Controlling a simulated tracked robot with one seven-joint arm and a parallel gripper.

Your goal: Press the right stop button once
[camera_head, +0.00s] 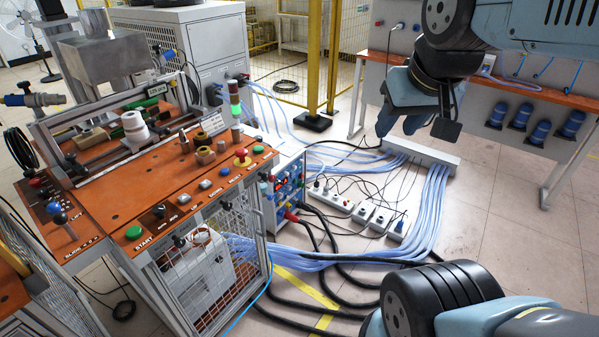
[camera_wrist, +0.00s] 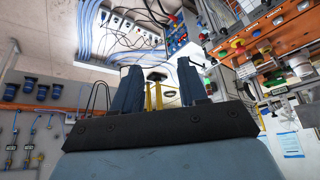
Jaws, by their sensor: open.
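The right stop button (camera_head: 241,153) is a red mushroom head on a yellow base. It stands on the orange top of the control table (camera_head: 195,185) in the head view. In the wrist view a red and yellow button (camera_wrist: 237,43), probably the same one, shows at the upper right. My gripper (camera_wrist: 158,72) is open and empty, with its two dark fingers spread apart. In the head view my gripper is seen at the upper middle, in the air well to the right of the button and apart from it.
A green start button (camera_head: 133,232), small buttons and a signal tower (camera_head: 235,100) share the table top with the stop button. Another red button (camera_head: 36,182) is at the far left. Cables and power strips (camera_head: 365,212) lie on the floor. Open air separates gripper and table.

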